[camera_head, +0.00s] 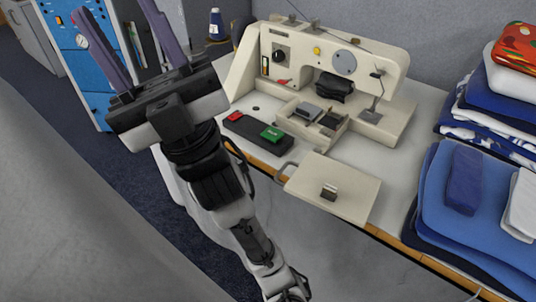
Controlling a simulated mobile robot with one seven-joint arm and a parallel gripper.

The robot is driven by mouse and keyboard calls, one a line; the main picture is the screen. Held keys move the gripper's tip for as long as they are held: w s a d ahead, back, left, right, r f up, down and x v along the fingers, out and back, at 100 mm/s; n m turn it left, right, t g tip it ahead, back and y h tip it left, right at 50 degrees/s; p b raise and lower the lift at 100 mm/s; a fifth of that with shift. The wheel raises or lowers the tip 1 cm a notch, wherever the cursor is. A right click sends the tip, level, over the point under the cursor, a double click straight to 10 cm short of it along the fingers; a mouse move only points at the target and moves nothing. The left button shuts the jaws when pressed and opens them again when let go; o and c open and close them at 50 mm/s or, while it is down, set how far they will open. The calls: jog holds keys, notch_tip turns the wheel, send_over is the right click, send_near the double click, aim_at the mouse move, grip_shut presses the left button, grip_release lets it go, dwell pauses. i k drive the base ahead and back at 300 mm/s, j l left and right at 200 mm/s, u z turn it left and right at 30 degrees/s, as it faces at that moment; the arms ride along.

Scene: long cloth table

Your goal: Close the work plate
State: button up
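A cream sewing machine (301,65) stands on the table. An open compartment (311,118) with grey and dark parts inside shows in the machine's base, behind the plate. How the plate joins the machine is not clear. My gripper (116,20) is at the upper left, well left of the plate and handle. Its two fingers are spread, with nothing between them.
A dark control strip (258,133) with a red and a green button lies left of the compartment. Folded blue cloths (480,205) and a cloth stack (495,90) fill the right. A blue thread cone (216,25) stands behind. A blue cabinet (85,50) stands at left.

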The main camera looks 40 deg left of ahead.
aim_at(356, 194)
jog(key=k+j, duration=0.1)
jog(key=j, duration=1.3)
jog(key=k, duration=0.05)
